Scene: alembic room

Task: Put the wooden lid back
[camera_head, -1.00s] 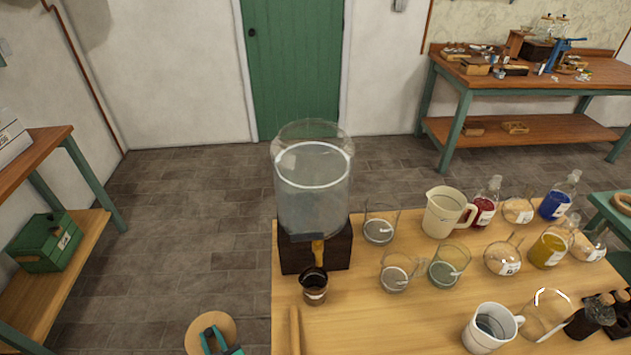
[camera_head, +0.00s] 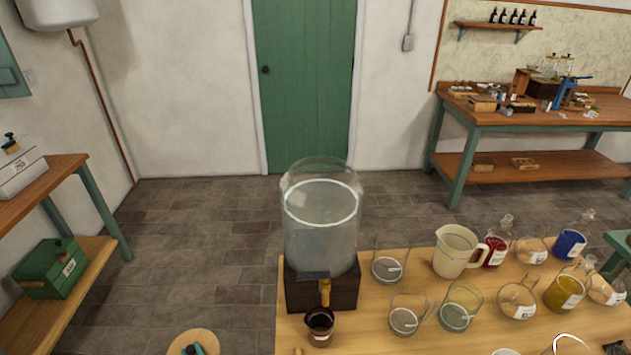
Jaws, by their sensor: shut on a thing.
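The round wooden lid (camera_head: 194,337) is at the bottom edge, left of the wooden table, partly cut off by the frame. My gripper (camera_head: 194,350) is over the lid's middle, shut on it; its dark, teal-marked fingers show only in part. The grip point itself is hidden. A large clear glass dispenser jar (camera_head: 320,225) stands upright on a dark wooden block (camera_head: 341,290) at the table's far left corner. Its top is open, with no lid on it. The lid is apart from the jar, to its lower left in the picture.
Glass beakers (camera_head: 388,268), a cream jug (camera_head: 457,252) and several coloured bottles crowd the table's right. Floor (camera_head: 200,255) between the left shelf (camera_head: 85,270) and table is clear.

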